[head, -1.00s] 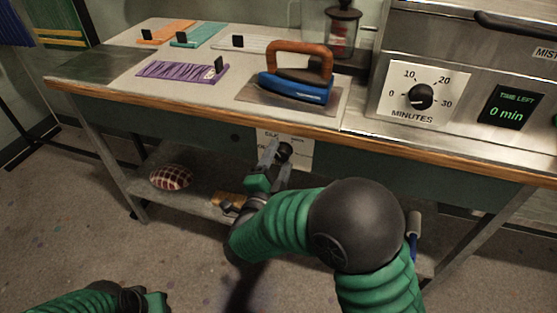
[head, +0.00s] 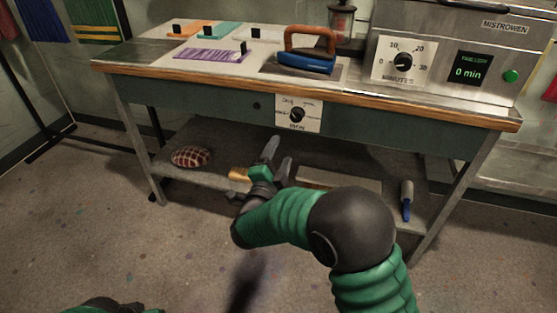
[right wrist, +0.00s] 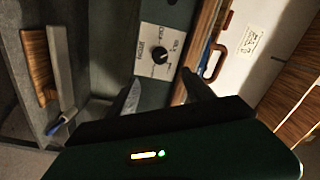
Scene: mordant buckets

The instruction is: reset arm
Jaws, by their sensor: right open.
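My right arm is green with a dark round joint. Its gripper (head: 277,157) is open and empty in the head view, in front of the table's lower shelf and below the dial plate (head: 297,114). In the right wrist view the two fingers (right wrist: 165,95) stand apart, with the dial plate showing beyond them and nothing held. The fingers appear clear of the dial. Of my left arm, only a green and dark part shows at the bottom left edge of the head view; its fingers are not visible.
The worktable (head: 207,97) carries a blue iron (head: 306,64), coloured cloth swatches and a steel machine with a timer dial (head: 403,60). The floor in front is free.

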